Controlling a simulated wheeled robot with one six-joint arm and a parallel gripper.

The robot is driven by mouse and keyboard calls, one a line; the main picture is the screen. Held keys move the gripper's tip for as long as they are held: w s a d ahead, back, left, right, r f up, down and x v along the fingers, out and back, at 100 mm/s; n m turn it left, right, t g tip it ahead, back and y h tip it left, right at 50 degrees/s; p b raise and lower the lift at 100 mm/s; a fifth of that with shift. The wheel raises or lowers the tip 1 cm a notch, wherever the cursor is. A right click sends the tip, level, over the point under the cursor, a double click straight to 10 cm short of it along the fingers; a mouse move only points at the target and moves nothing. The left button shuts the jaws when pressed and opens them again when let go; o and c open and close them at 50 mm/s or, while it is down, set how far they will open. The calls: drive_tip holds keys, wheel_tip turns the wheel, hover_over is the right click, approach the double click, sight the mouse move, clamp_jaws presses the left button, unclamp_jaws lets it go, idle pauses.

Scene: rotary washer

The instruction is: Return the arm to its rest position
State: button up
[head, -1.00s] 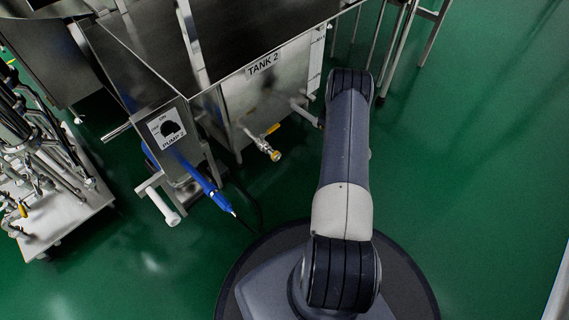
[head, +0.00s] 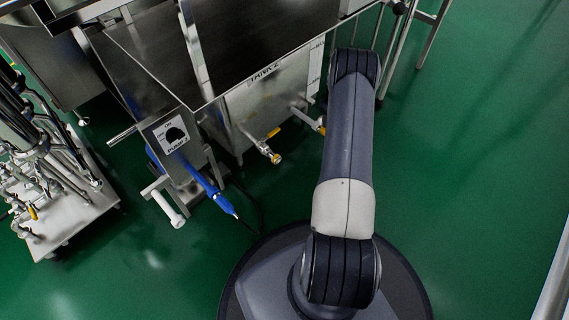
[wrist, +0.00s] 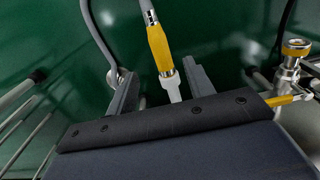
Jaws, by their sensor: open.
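My arm (head: 347,150) reaches up the picture from my base in the head view, its far joint in front of the right end of the tank marked TANK 2 (head: 265,100). My gripper is hidden in the head view. In the wrist view my gripper (wrist: 160,82) is open, with one dark finger on each side. A yellow hose fitting (wrist: 160,48) with a pale tip shows between and beyond the fingers. I cannot tell whether it touches them.
A yellow-handled valve (head: 268,150) juts from the tank's lower front. A piped cart (head: 75,215) stands at left. Green floor (head: 480,180) at right is clear.

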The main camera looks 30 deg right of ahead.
drive_tip(key=shift+r, duration=0.35)
wheel_tip(320, 180, down, 11)
drive_tip(key=b, duration=0.4)
drive_tip(key=shift+b, duration=0.3)
drive_tip(key=shift+s+d+r, duration=0.1)
drive_tip(key=shift+s+d, duration=0.1)
drive_tip(key=shift+s, duration=0.3)
